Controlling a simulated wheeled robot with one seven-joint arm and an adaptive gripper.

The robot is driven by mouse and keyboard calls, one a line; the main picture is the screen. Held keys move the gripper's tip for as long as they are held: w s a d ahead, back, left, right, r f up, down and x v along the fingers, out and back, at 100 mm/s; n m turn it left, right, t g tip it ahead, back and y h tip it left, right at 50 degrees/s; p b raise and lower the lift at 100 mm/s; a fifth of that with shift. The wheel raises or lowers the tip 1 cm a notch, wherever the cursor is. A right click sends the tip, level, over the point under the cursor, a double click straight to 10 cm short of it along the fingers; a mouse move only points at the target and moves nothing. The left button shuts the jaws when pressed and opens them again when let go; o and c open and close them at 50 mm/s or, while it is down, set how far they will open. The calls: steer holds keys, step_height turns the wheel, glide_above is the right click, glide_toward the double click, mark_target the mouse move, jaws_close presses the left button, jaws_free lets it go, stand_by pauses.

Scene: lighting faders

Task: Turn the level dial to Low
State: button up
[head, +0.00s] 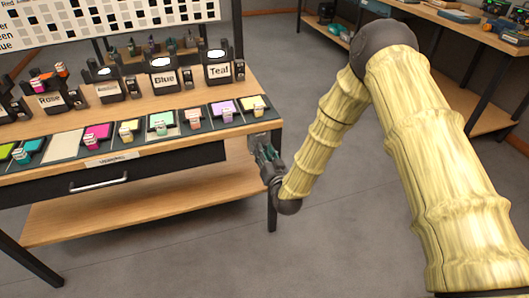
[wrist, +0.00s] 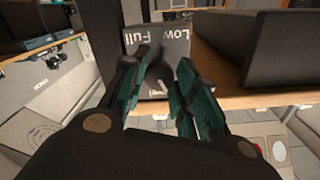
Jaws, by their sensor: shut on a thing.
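A grey dial panel (wrist: 178,42) shows in the wrist view, fixed by the right end of the bench, with the words Low and Full turned over on its face. My gripper (wrist: 165,82) is at the panel, its teal-padded fingers on either side of a dark dial (wrist: 160,72) and shut on it. The fingers cover much of the dial, and I cannot tell where it points. In the head view my gripper (head: 264,155) is at the bench's right end, and my arm comes in from the right.
The wooden bench (head: 185,100) carries several lamps with name cards, including Blue (head: 163,77) and Teal (head: 218,72), and a row of coloured faders. A drawer with a silver handle (head: 98,183) is below. Grey floor (head: 330,220) is open to the right. Another bench stands at the back right.

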steer(key=n, duration=0.7)
steer(key=n+b, duration=0.1)
steer(key=n, duration=0.6)
steer(key=n+b, duration=0.1)
steer(key=n, duration=0.7)
steer(key=shift+d+r, duration=0.1)
steer(key=shift+d, duration=0.25)
steer(key=o, duration=1)
steer(key=shift+a, duration=0.1)
steer(key=v, duration=1.2)
steer(key=shift+r, duration=0.1)
